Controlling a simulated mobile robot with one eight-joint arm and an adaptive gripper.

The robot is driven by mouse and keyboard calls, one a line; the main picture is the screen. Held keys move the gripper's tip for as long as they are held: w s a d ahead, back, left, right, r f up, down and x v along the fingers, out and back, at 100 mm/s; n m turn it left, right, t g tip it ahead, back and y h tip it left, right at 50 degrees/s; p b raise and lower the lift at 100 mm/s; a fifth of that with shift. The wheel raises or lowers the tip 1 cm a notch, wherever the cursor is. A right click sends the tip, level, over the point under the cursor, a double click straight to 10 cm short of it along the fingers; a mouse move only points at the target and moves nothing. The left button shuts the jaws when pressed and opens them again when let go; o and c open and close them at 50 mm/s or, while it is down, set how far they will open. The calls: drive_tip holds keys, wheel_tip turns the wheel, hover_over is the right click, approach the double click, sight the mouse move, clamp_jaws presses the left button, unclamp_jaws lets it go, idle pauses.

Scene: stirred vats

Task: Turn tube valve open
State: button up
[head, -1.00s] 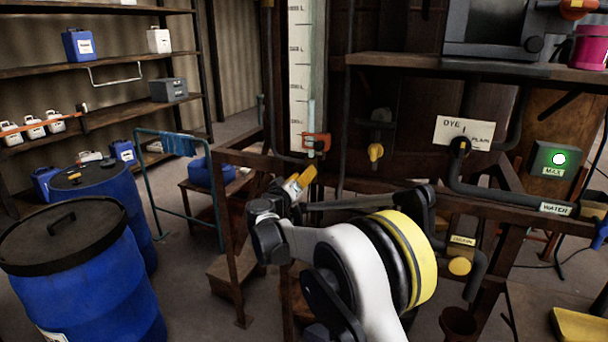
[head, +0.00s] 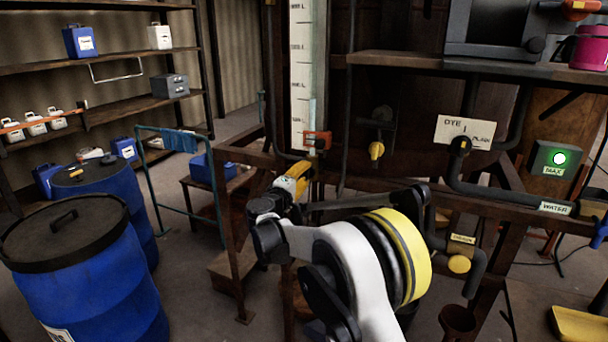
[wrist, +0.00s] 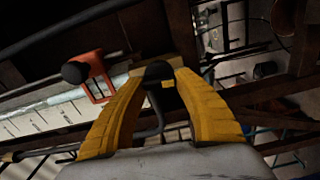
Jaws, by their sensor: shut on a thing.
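The clear level tube (head: 312,112) stands beside a white scale at the back centre, and an orange clamp (head: 317,140) sits at its lower end. My gripper (head: 303,170) has yellow fingers and is just below that clamp. In the wrist view the fingers (wrist: 160,78) are closed around a small black valve part with a yellow piece (wrist: 158,73), which looks like the tube valve. Most of the valve is hidden by the fingers in the head view. The orange clamp (wrist: 97,76) with a black knob is left of the fingers in the wrist view.
A yellow-handled valve (head: 376,150) hangs to the right. The dye/plain plate (head: 465,132), water pipe (head: 556,208) and drain valve (head: 459,264) are further right. A rusty frame beam (head: 245,158) runs beside my gripper. Blue barrels (head: 85,270) stand at left.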

drive_tip(key=shift+n, duration=0.6)
drive_tip(key=o, duration=1.2)
drive_tip(key=v, duration=1.2)
